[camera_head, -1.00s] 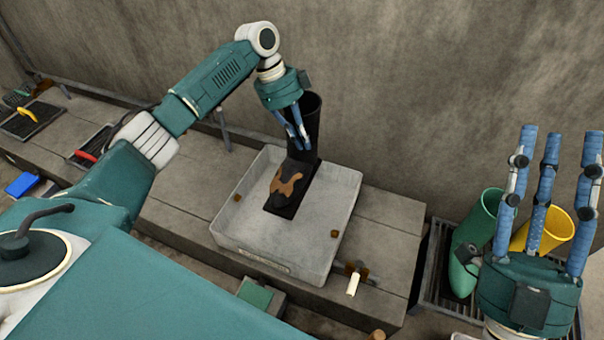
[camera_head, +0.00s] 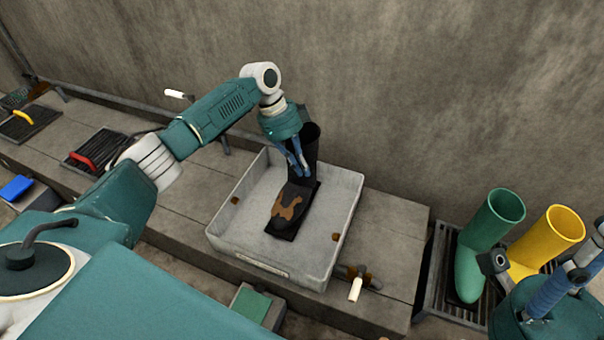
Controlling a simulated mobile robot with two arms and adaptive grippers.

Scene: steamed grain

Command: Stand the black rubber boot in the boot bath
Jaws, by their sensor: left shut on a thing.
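The black rubber boot (camera_head: 302,146) is upright in the grey boot bath (camera_head: 228,238), with brown mud patches on its foot. A flat black patch shows under the foot; I cannot tell whether the sole touches the bath's floor. My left gripper (camera_head: 300,170) is shut on the boot's shaft, its blue fingers at the near left side of the shaft. Part of the shaft is hidden behind the gripper. My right gripper (camera_head: 565,285) is at the lower right, partly out of the picture, near the other boots and away from the bath.
A green boot (camera_head: 487,240) and a yellow boot (camera_head: 548,240) stand on a dark rack at the right. A tap with a white handle (camera_head: 356,289) juts out at the bath's front right. Trays with red and yellow handled brushes lie far left. A wall rises behind.

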